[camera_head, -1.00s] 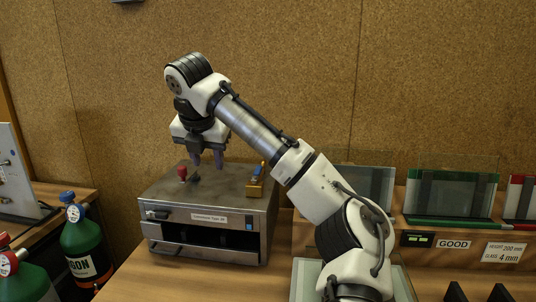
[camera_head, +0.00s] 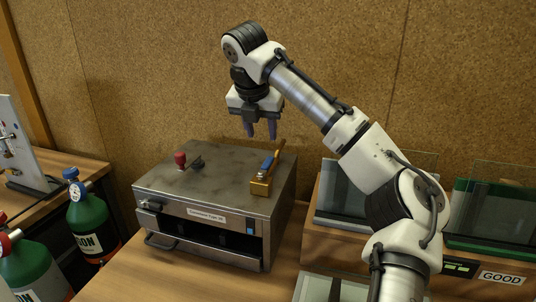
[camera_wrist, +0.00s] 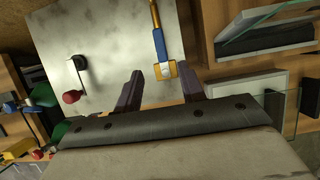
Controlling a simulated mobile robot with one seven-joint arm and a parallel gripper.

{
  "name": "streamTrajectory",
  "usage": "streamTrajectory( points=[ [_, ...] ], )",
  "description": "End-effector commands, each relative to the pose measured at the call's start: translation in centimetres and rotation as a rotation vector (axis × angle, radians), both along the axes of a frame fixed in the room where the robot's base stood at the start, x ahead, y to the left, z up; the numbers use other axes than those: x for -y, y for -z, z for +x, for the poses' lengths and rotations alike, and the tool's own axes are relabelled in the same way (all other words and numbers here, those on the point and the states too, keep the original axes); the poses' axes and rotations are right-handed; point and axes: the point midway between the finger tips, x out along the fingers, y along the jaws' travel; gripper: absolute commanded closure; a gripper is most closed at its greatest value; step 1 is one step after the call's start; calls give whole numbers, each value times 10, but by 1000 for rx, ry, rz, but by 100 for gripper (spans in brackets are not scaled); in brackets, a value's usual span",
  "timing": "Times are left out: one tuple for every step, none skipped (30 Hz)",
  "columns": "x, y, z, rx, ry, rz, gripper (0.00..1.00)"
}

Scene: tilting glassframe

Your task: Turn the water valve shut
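A brass valve (camera_head: 260,187) with a blue lever handle (camera_head: 268,163) sits on the right part of the top of a grey metal machine (camera_head: 222,172). I take it for the water valve. My gripper (camera_head: 260,130) points down, open and empty, above the machine near the valve, apart from it in the head view. In the wrist view, the two dark fingers of my gripper (camera_wrist: 161,75) stand apart. The brass valve (camera_wrist: 165,71) and the blue handle (camera_wrist: 159,44) show in the gap between them.
A red knob (camera_head: 181,159) with a dark lever (camera_head: 197,163) stands left of the valve on the machine top. Green gas bottles (camera_head: 88,225) stand at the left. Glass panes (camera_head: 490,215) in a rack are at the right. A cork wall is behind.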

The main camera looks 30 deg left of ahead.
Motion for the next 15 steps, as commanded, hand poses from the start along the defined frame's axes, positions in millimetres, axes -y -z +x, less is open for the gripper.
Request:
streamTrajectory(
  points=[
    [0,9,5,-3,2,-2,60],
    [0,16,7,-3,2,-3,60],
    [-2,23,10,-3,0,-2,60],
    [-2,30,13,-2,1,-3,60],
    [-3,36,16,-3,1,-1,60],
    [-3,44,19,-4,2,-2,60],
    [-4,49,21,-3,1,-1,60],
    [-5,54,23,-3,2,-1,60],
    [-6,61,25,-3,1,-1,60],
    [-6,66,27,-3,1,-1,60],
    [-7,70,29,-3,1,0,60],
    [-7,75,31,-2,1,-1,60],
    [-8,79,33,-2,2,-1,60],
    [-8,82,34,-1,2,0,60],
    [-9,86,35,-1,2,0,60]
  ],
)
